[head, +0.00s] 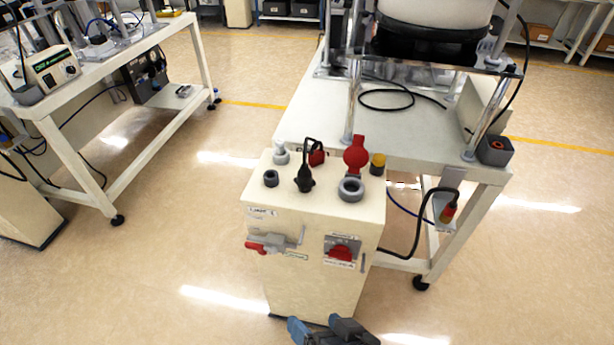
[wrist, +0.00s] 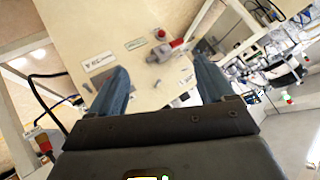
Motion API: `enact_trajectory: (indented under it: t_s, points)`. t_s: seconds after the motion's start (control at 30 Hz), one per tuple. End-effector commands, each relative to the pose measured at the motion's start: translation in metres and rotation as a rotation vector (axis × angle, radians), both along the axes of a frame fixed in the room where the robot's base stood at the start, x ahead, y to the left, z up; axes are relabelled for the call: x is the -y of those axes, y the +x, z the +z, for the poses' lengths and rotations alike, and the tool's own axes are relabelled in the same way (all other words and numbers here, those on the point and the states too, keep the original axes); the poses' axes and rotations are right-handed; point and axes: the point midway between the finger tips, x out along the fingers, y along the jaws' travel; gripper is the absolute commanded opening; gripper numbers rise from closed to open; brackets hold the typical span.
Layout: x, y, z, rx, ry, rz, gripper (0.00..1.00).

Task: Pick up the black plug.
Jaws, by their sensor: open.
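The black plug (head: 304,180) stands upright on top of the cream cabinet (head: 320,215) in the head view, with a thin black upper part rising from its body. It stands between a short dark cylinder and a grey socket with a raised red lid. My gripper (head: 316,322) is at the bottom edge of the head view, low in front of the cabinet and well apart from the plug. In the wrist view my gripper (wrist: 160,66) has its two blue fingers spread, with nothing held between them. The cabinet's front shows beyond them. I cannot make out the plug there.
The grey socket (head: 351,190), dark cylinder (head: 271,179), red padlock-like part (head: 317,158) and yellow-topped part (head: 377,164) crowd the cabinet top. A lever switch (head: 268,243) and red rotary switch (head: 341,251) protrude from its front. A workbench (head: 440,152) stands behind; floor (head: 150,265) is free at left.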

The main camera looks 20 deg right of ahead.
Motion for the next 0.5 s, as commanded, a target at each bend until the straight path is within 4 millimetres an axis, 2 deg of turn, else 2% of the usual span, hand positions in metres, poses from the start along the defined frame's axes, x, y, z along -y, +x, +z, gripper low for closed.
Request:
enact_trajectory:
  t_s: [0.03, 0.23, 0.37, 0.5]
  points:
    - [-0.005, 0.024, 0.004, -0.023, 0.016, 0.004, 0.81]
    - [-0.018, 0.096, 0.003, -0.166, 0.051, 0.013, 0.81]
    - [-0.017, 0.139, 0.011, -0.262, 0.043, 0.004, 0.81]
    - [-0.006, 0.183, 0.029, -0.366, 0.009, -0.023, 0.81]
